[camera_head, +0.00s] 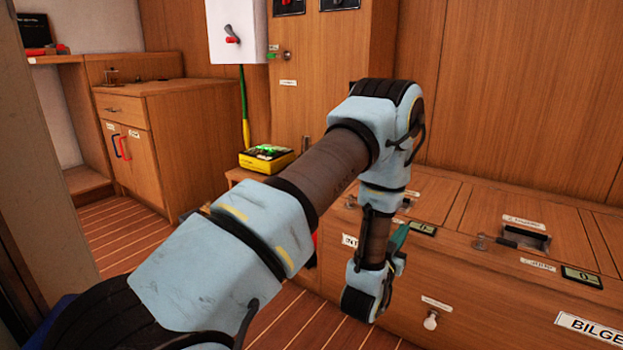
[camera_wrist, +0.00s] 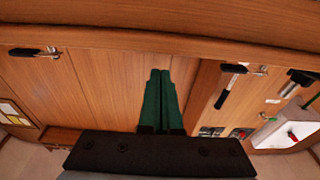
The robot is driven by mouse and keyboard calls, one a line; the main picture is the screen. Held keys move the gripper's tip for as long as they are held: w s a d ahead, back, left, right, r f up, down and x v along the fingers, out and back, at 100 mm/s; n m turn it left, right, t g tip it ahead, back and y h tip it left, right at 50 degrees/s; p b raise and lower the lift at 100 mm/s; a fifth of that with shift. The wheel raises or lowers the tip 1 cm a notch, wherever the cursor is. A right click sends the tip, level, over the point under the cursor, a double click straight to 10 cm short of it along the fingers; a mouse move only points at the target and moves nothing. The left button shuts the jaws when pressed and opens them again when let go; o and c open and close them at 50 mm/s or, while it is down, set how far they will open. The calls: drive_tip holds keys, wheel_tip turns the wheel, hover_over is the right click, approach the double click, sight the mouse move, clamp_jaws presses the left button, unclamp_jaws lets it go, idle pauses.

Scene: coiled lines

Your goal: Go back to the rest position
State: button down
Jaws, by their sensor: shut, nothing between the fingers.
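My gripper (camera_wrist: 160,73) shows in the wrist view as two green fingers lying together, with nothing between them. Wood panelling lies beyond the fingertips. In the head view my arm reaches from the lower left to the middle, bends over and hangs down in front of the wooden bench. A small teal part of the gripper (camera_head: 399,238) shows there beside the last link, pointing up. Most of the gripper is hidden by the arm.
The wooden bench (camera_head: 470,268) with latches, small displays and a white knob (camera_head: 431,320) stands close behind my arm. A yellow box (camera_head: 266,158) is left of it. A white switch box (camera_head: 237,32) hangs above. Striped floor (camera_head: 125,232) is clear at left.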

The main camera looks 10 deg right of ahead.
drive_tip(key=w+a+r+n+g+y+p, duration=0.2)
drive_tip(key=w+a+r+y, duration=0.25)
drive_tip(key=w+a, duration=0.35)
drive_tip(key=a+r+n+g+y+p, duration=0.1)
drive_tip(key=a+g+y, duration=0.1)
drive_tip(key=a, duration=0.4)
drive_tip(key=a+r+n+g+y, duration=0.1)
drive_tip(key=a+y, duration=0.2)
drive_tip(key=a, duration=0.2)
drive_tip(key=s+a+r+n+g+y+p, duration=0.15)
drive_tip(key=s+a+r+g, duration=0.25)
drive_tip(key=s+a, duration=0.5)
drive_tip(key=s+a+r+n+g+y+p, duration=0.1)
drive_tip(key=s+a+r+n+g+y, duration=0.2)
drive_tip(key=s+a, duration=0.65)
wheel_tip(320, 180, up, 38)
drive_tip(key=m+g+h+p, duration=0.1)
drive_tip(key=p, duration=3.7)
drive_tip(key=shift+a+r, duration=0.2)
drive_tip(key=shift+a, duration=0.1)
